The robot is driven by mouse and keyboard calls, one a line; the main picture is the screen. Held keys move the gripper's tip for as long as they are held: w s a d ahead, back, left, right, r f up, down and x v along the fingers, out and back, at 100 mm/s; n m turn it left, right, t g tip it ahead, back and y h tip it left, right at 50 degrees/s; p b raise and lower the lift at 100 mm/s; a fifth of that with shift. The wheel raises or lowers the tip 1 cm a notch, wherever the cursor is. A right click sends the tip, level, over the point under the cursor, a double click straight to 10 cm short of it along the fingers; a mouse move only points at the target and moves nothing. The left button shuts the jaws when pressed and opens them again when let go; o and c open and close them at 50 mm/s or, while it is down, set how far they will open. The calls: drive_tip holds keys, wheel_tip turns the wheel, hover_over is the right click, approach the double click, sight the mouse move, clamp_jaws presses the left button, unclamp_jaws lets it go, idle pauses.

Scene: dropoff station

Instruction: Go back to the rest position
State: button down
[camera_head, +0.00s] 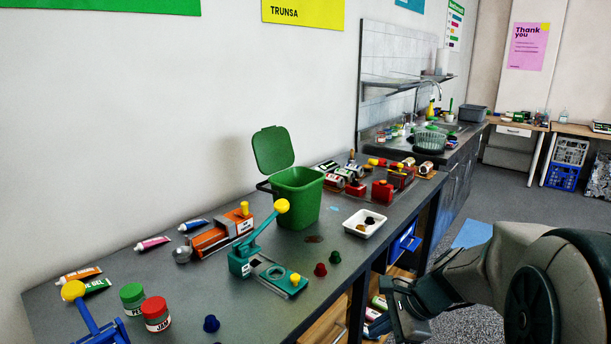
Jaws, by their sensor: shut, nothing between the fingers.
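My gripper (388,306) is at the lower right, in front of the near edge of the grey workbench (240,325). It is shut and holds nothing that I can see. My thick grey arm fills the lower right corner and hides part of the floor and the bench front. The gripper is apart from the things on the bench top.
The bench holds a green bin (298,200) with its lid up, a teal press (265,270), an orange machine (220,236), a white tray (364,223), jars (156,314) and tubes. A blue drawer (403,243) shows below. Open floor (420,185) lies beyond my arm.

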drive_tip(key=s+r+n+h+p, duration=0.5)
drive_tip(key=s+r+n, duration=0.5)
drive_tip(key=s+n, duration=0.4)
drive_tip(key=shift+a+r+n+h+p, duration=0.2)
drive_tip(key=shift+a+n+h+p, duration=0.3)
drive_tip(key=shift+n, duration=0.8)
drive_tip(key=shift+d, duration=0.2)
